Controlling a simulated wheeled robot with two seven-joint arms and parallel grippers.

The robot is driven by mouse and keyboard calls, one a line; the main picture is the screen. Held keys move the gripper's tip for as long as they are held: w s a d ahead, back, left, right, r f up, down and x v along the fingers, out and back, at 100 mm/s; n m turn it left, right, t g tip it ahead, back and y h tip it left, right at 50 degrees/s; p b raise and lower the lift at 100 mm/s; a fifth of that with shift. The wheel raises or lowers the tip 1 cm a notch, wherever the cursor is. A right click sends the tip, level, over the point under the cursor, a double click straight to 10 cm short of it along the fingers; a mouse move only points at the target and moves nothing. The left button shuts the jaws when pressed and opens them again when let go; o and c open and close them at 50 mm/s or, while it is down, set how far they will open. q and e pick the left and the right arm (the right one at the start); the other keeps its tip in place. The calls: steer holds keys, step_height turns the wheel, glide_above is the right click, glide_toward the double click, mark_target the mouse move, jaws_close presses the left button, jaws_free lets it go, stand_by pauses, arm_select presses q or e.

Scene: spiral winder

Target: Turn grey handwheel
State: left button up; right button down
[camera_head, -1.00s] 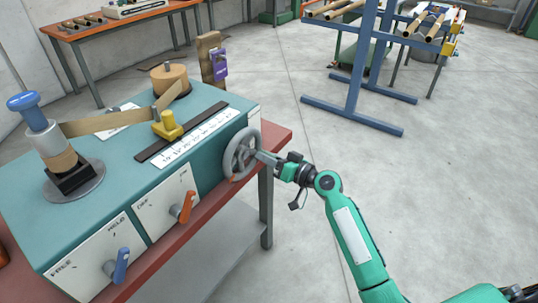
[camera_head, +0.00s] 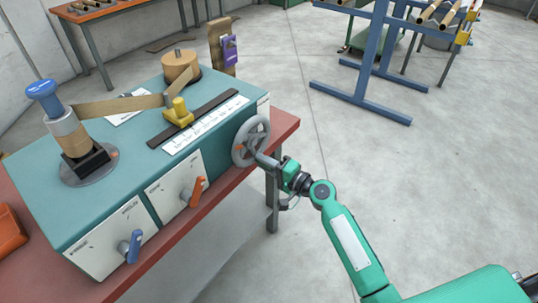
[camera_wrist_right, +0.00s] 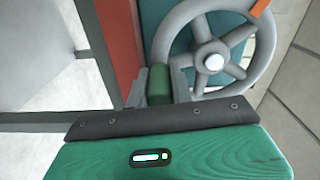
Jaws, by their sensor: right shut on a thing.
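The grey handwheel (camera_head: 251,140) is mounted on the right end of the teal winder (camera_head: 140,115). It has a round rim and several spokes, and the right wrist view also shows it (camera_wrist_right: 213,62), with a pale hub and an orange mark on its rim. My right gripper (camera_head: 263,159) is at the lower right of the wheel. In the right wrist view its grey fingers (camera_wrist_right: 159,86) are shut around a dark green, upright grip beside the rim, apparently the wheel's handle. The fingers hide part of this grip. My left gripper is not in view.
The winder stands on a red-topped bench (camera_head: 283,124). An orange lever (camera_head: 193,193) and a blue lever (camera_head: 131,246) are on its front. A yellow carriage (camera_head: 178,113) sits on its top rail. A blue rack (camera_head: 369,60) stands behind; the floor to the right is clear.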

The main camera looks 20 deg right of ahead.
mark_target(247, 165)
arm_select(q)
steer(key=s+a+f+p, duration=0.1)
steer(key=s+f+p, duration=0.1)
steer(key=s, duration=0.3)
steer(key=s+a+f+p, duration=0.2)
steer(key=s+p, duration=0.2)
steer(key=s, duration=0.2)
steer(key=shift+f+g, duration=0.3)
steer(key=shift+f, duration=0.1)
arm_select(e)
steer(key=shift+s+a+r+m, duration=0.25)
steer(key=shift+s+a+m, duration=0.35)
steer(key=shift+m, duration=0.85)
steer(key=shift+s+a+r+m, duration=0.2)
steer(key=shift+s+a+m, duration=0.35)
steer(key=shift+m, duration=0.95)
steer(key=shift+s+a+r+m, duration=0.3)
steer(key=shift+a+m, duration=0.45)
steer(key=shift+m, duration=0.7)
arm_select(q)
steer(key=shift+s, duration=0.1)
arm_select(e)
steer(key=shift+f, duration=0.1)
steer(key=c, duration=1.2)
jaws_free()
steer(key=shift+c, duration=0.2)
steer(key=shift+s, duration=0.1)
